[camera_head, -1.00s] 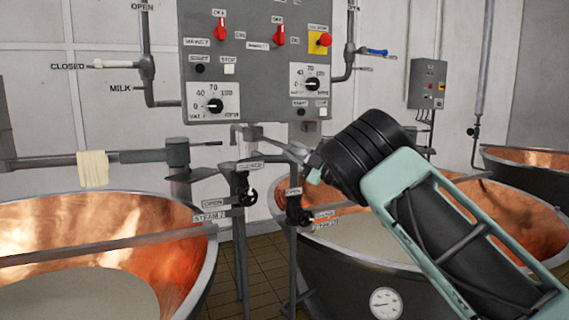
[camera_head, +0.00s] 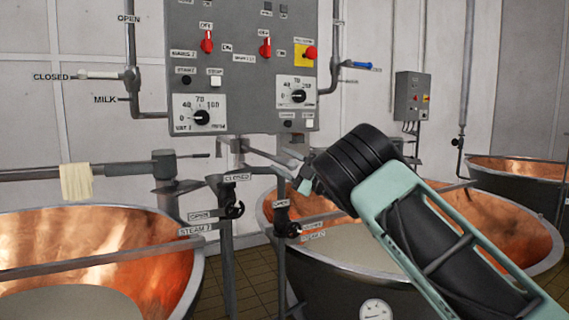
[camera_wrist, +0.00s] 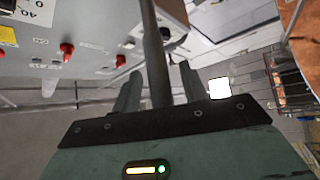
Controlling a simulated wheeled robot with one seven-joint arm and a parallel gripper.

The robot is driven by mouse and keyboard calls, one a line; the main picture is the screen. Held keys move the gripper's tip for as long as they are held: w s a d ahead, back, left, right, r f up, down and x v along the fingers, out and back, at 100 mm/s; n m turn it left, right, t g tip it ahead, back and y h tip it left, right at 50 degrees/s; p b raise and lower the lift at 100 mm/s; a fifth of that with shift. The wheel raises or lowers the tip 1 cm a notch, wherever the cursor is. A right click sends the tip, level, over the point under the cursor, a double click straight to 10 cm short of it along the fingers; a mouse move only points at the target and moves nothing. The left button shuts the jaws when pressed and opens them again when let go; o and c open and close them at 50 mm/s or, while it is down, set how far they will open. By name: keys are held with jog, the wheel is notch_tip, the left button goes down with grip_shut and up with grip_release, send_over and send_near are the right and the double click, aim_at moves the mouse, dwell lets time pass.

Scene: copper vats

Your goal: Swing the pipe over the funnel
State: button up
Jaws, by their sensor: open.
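A thin grey pipe (camera_head: 262,155) comes out below the control panel and runs toward my gripper (camera_head: 303,179) in the head view. In the wrist view the pipe (camera_wrist: 154,50) passes between the two fingers of my gripper (camera_wrist: 158,88). The fingers stand apart on either side of it, and I cannot tell whether either touches it. A dark, funnel-like shape (camera_head: 174,188) hangs left of the pipe, by the rim of the left vat. My gripper is to the right of that shape. The fingertips are small and partly hidden in the head view.
A copper vat (camera_head: 110,250) stands at left and another (camera_head: 510,225) at right. The grey control panel (camera_head: 240,90) with red switches hangs above. Valve posts (camera_head: 226,240) stand between the vats. A horizontal bar with a cloth (camera_head: 76,182) crosses at left.

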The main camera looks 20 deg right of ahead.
jog(key=b+v, duration=0.5)
jog(key=v, duration=1.2)
jog(key=shift+d, duration=0.15)
